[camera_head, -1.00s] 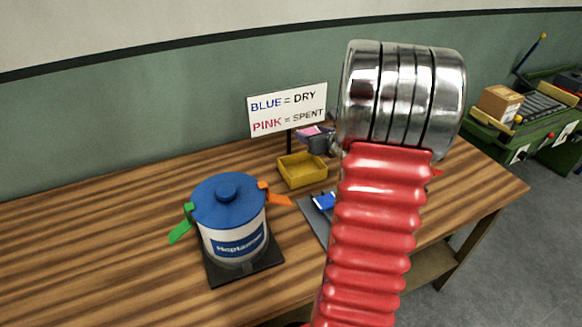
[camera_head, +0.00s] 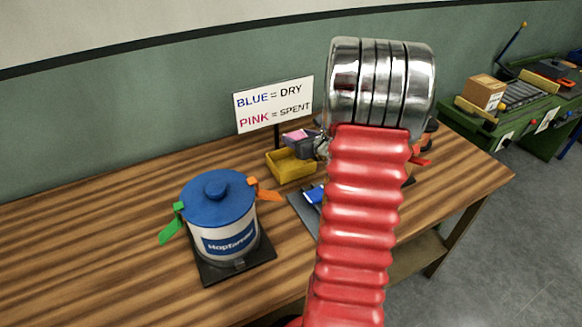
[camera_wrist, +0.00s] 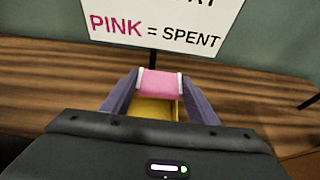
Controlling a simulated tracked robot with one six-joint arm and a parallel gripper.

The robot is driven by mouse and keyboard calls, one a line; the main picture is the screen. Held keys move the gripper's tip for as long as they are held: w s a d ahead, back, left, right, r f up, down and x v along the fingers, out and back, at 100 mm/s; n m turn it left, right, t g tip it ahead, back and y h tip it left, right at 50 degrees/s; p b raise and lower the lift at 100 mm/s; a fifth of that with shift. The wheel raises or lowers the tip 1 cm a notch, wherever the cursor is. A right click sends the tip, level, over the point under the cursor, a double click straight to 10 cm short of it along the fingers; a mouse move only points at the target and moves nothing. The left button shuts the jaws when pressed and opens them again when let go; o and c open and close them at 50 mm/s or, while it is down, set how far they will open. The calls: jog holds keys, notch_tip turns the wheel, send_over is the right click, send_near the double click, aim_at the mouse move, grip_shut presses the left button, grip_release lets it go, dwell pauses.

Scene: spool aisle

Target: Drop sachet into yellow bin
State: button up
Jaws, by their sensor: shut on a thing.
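A pink sachet (camera_wrist: 160,84) is held between the two fingers of my gripper (camera_wrist: 160,88) in the wrist view. My gripper is shut on it. In the head view my gripper (camera_head: 299,139) is above the yellow bin (camera_head: 291,167), near its back edge. Part of the yellow bin (camera_wrist: 153,108) shows below the sachet in the wrist view. The bin's inside is mostly hidden in both views. My red arm hides part of the table to the right of the bin.
A sign (camera_head: 273,103) on a post stands behind the bin. A blue-lidded pot (camera_head: 220,215) stands on a black base at the left. A blue sachet (camera_head: 315,194) lies on a dark mat at the right of the pot.

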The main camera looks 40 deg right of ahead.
jog(key=shift+f, duration=1)
jog(key=o, duration=1.1)
jog(key=v, duration=1.4)
jog(key=shift+f, duration=0.1)
jog(key=shift+s, duration=0.1)
